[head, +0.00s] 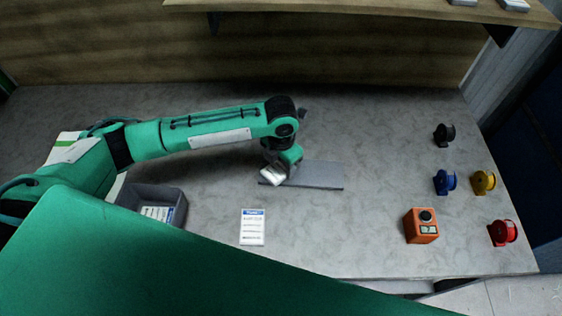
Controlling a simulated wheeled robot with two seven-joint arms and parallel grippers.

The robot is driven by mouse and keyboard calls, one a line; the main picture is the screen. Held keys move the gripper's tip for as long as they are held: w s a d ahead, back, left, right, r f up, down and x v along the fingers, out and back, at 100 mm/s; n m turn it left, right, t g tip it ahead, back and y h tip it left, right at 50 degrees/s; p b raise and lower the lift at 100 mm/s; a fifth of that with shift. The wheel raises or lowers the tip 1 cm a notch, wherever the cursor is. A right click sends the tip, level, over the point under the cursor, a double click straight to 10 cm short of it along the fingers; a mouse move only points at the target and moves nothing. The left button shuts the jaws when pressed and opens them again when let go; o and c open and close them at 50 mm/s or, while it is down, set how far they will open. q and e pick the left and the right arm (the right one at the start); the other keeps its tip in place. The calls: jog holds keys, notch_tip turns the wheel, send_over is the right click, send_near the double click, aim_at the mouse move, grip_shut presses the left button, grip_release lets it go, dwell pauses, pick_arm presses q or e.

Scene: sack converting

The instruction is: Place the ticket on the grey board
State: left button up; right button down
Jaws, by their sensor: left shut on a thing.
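The grey board (322,176) lies flat on the table in the middle. My left gripper (273,170) is shut on a small white piece, the ticket (271,177), over the left end of the board. The ticket is tilted and partly hidden by the gripper; its print cannot be read. I cannot tell whether it touches the board. Another white card with a blue header (252,227) lies flat on the table in front of the board. My right gripper is not in view.
A dark grey bin (178,208) with printed cards inside stands at the left. An orange box (421,226) with a dial stands at the right, near black (444,134), blue (444,182), yellow (484,181) and red (503,232) spools.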

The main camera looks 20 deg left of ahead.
aim_at(281, 167)
pick_arm(q)
jog(key=shift+f, duration=0.1)
jog(key=o, duration=1)
jog(key=shift+r+b, duration=0.8)
jog(key=shift+r, duration=5.3)
